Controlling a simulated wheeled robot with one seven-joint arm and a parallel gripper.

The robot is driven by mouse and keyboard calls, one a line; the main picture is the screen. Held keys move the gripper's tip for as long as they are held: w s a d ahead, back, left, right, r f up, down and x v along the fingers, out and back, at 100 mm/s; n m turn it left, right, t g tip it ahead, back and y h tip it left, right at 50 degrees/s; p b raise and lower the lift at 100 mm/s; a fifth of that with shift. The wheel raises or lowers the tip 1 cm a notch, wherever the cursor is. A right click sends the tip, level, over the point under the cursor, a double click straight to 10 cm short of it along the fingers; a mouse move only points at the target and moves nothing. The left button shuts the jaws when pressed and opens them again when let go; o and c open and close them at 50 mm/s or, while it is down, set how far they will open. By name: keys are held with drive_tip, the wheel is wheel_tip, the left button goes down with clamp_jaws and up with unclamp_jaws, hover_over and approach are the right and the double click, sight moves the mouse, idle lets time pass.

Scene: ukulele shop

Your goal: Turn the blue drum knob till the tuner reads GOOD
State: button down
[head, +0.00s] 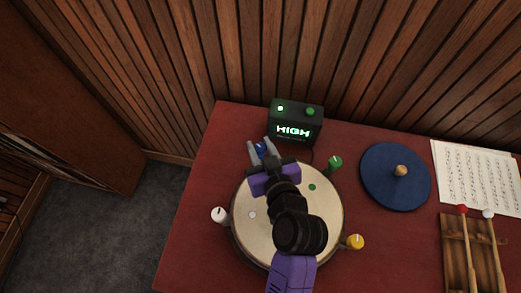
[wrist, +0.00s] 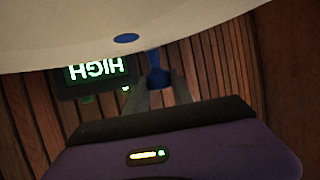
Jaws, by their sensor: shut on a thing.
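The drum (head: 252,235) has a cream head and knobs around its rim. The blue knob (head: 262,149) is at the drum's far edge, partly hidden by my gripper (head: 262,147). My gripper is shut on the blue knob, which shows between the fingers in the wrist view (wrist: 158,76). A blue dot (wrist: 126,38) on the drum head is beside it. The tuner (head: 296,122) stands behind the drum and reads HIGH in green. Its display also shows upside down in the wrist view (wrist: 97,69).
White (head: 219,214), green (head: 335,162) and yellow (head: 355,241) knobs stick out around the drum. A blue disc (head: 395,175) with a wooden knob, a music sheet (head: 478,175) and a wooden rack with mallets (head: 473,250) lie to the right on the red table (head: 205,180).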

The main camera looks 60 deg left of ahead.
drive_tip(key=shift+w+f+n+g+b, duration=0.15)
drive_tip(key=shift+n+g+b, duration=0.4)
drive_tip(key=shift+b, duration=0.3)
drive_tip(key=shift+n+g, duration=0.25)
drive_tip(key=shift+g, duration=0.2)
drive_tip(key=c, duration=1.1)
unclamp_jaws()
drive_tip(key=shift+d+b, duration=0.1)
drive_tip(key=shift+b, duration=0.2)
drive_tip(key=v, duration=0.7)
drive_tip(key=shift+d+r+b, duration=0.25)
drive_tip(key=shift+d+b, duration=0.1)
drive_tip(key=shift+b, duration=0.05)
